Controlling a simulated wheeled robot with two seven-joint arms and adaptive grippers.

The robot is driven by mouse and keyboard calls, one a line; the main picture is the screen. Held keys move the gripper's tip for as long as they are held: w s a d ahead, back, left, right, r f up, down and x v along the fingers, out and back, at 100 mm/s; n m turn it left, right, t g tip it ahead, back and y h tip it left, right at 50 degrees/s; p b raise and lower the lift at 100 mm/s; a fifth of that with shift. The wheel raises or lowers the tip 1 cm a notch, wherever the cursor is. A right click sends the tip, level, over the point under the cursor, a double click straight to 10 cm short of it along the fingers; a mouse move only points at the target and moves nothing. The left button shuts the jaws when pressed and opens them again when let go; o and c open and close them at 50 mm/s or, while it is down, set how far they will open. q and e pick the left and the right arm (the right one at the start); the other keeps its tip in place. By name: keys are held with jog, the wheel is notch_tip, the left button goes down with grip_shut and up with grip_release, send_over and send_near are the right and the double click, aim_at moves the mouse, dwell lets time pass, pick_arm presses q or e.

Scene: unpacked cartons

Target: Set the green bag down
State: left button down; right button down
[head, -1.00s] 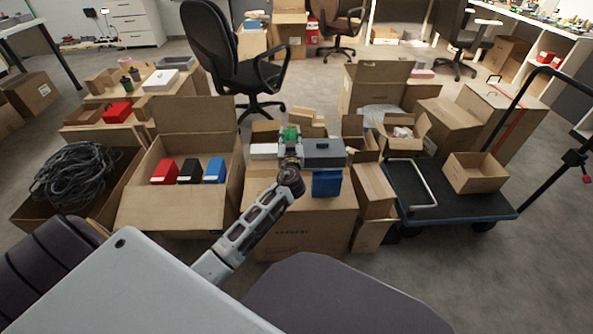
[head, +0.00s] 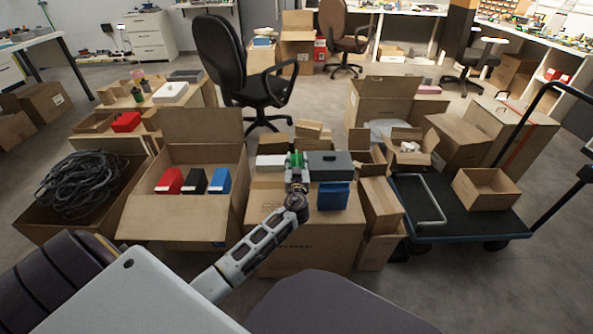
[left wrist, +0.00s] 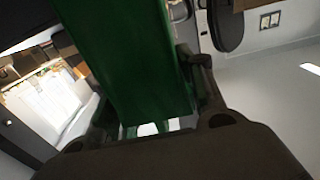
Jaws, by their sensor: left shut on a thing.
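The green bag (head: 296,158) shows as a small green patch at the tip of my left gripper (head: 297,173), mostly hidden behind it. In the left wrist view the green bag (left wrist: 125,60) is large and stands between the dark fingers of my left gripper (left wrist: 150,128), which is shut on it. The gripper is over the closed carton (head: 302,235), between a white box (head: 270,163) and a dark grey box (head: 329,166). I cannot tell whether the bag touches the carton top. My right gripper is not in view.
A blue bag (head: 333,196) stands on the carton's near right part. Left of it, an open carton (head: 170,228) holds red, black and blue items. A crate of black cable (head: 80,185) is farther left. A cart (head: 460,222) with a small open box (head: 487,188) stands right.

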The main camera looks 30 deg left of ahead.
pick_arm(q)
jog(key=shift+f+b, duration=0.7)
jog(key=shift+f, duration=1.1)
jog(key=shift+f, duration=0.15)
jog(key=c, duration=0.9)
grip_release()
jog(key=shift+s+d, duration=0.35)
jog(key=shift+s, duration=0.25)
jog(key=shift+p+v, duration=0.85)
jog(key=shift+v, duration=4.5)
jog(key=shift+o, duration=0.2)
